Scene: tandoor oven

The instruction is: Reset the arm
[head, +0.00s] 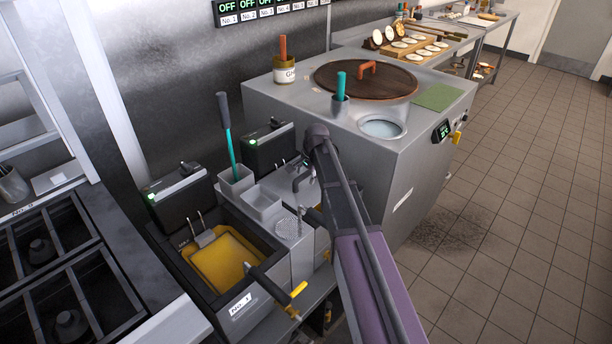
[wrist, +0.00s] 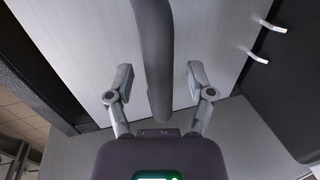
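My arm reaches up from the bottom of the head view and bends down at its top. My gripper (head: 303,180) is beside the steel oven cabinet (head: 290,100), above the steel counter by the fryers. In the wrist view my gripper (wrist: 157,85) has its two fingers apart. A dark grey rounded bar (wrist: 155,45) runs down the middle of that view between the fingers. I cannot tell whether it lies between them or only in line behind or before them. Neither finger visibly presses on it.
A fryer (head: 222,262) with yellow oil stands left of my arm. The oven top carries a round dark lid (head: 366,80) and a teal handle (head: 341,85). The tiled floor (head: 520,200) at right is clear.

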